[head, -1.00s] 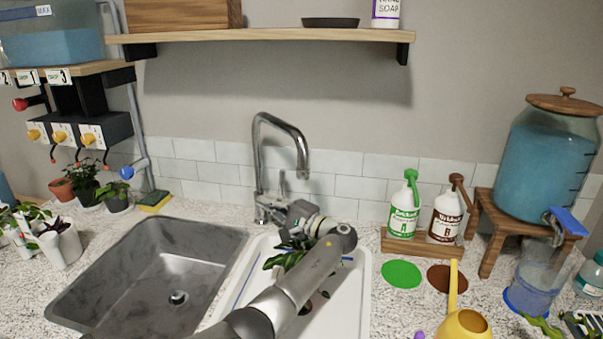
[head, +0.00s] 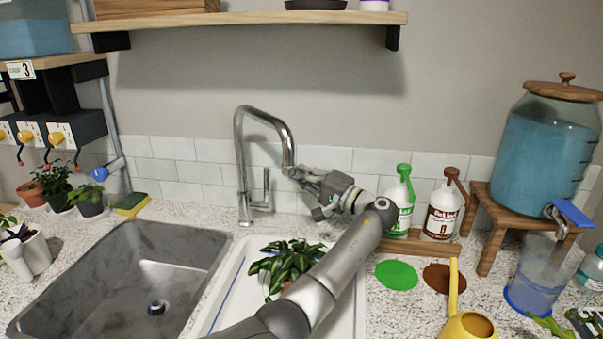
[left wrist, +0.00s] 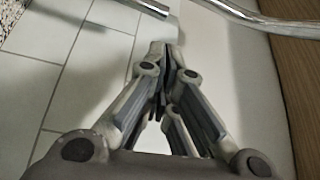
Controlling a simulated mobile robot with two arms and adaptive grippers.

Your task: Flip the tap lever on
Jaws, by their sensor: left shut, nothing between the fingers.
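The chrome tap (head: 241,150) stands behind the sink, its tall spout arching over to the right. Its lever (head: 266,184) stands upright at the right side of the base. My left gripper (head: 290,172) is shut and empty, pointing left, just right of the lever's top and by the spout's end; a gap to the lever shows. In the left wrist view, the shut fingertips (left wrist: 163,52) point up the picture, with the curved chrome spout (left wrist: 262,20) at upper right and a chrome rod end, probably the lever (left wrist: 150,7), at the top. My right gripper is not in view.
A grey sink basin (head: 65,290) is front left. A leafy plant (head: 286,264) stands on the white drainer (head: 345,318) below my arm. Green (head: 399,215) and brown (head: 442,215) labelled bottles stand right of my gripper. A shelf (head: 250,24) hangs above.

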